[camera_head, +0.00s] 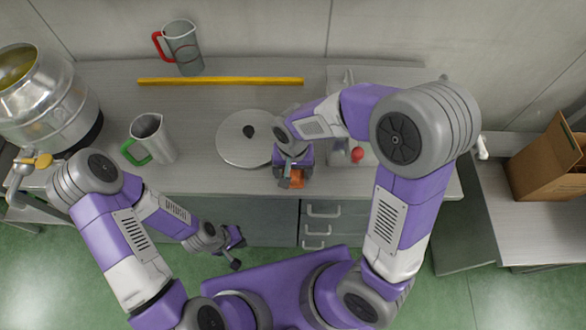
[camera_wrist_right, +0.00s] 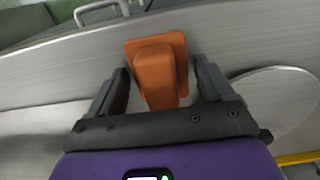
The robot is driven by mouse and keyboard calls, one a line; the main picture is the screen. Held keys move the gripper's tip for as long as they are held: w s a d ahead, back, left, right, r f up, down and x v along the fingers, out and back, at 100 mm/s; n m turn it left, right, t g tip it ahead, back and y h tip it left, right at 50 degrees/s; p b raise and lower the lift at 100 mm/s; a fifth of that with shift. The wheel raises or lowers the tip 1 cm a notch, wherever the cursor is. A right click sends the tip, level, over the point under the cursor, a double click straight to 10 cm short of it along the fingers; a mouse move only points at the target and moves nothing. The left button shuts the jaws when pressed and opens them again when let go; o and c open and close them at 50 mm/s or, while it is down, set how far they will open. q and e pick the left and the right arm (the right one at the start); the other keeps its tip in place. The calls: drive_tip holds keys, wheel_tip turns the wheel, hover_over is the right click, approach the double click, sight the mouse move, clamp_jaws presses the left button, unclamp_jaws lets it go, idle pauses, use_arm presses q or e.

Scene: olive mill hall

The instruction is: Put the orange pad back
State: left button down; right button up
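The orange pad (camera_head: 297,178) is on the grey counter close to its front edge. In the right wrist view the orange pad (camera_wrist_right: 158,72) has a flat plate with a raised block on it. My right gripper (camera_head: 294,180) is at the pad, and its fingers (camera_wrist_right: 160,85) stand on either side of the block, with a visible gap at least on the right. It looks open around the block, not closed on it. My left gripper (camera_head: 238,250) is low in front of the counter, with its fingers apart and nothing seen between them.
A round lid (camera_head: 240,150) with a dark knob lies left of my right gripper. A green-handled jug (camera_head: 152,138), a red-handled jug (camera_head: 184,48) and a yellow bar (camera_head: 220,82) are on the counter. A steel vessel (camera_head: 45,100) stands left, a cardboard box (camera_head: 548,165) right.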

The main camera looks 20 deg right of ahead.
drive_tip(key=shift+o, duration=0.6)
drive_tip(key=shift+r, duration=0.25)
wheel_tip(320, 180, up, 12)
drive_tip(key=p, duration=0.3)
drive_tip(key=shift+p, duration=0.3)
drive_tip(key=shift+f, duration=0.1)
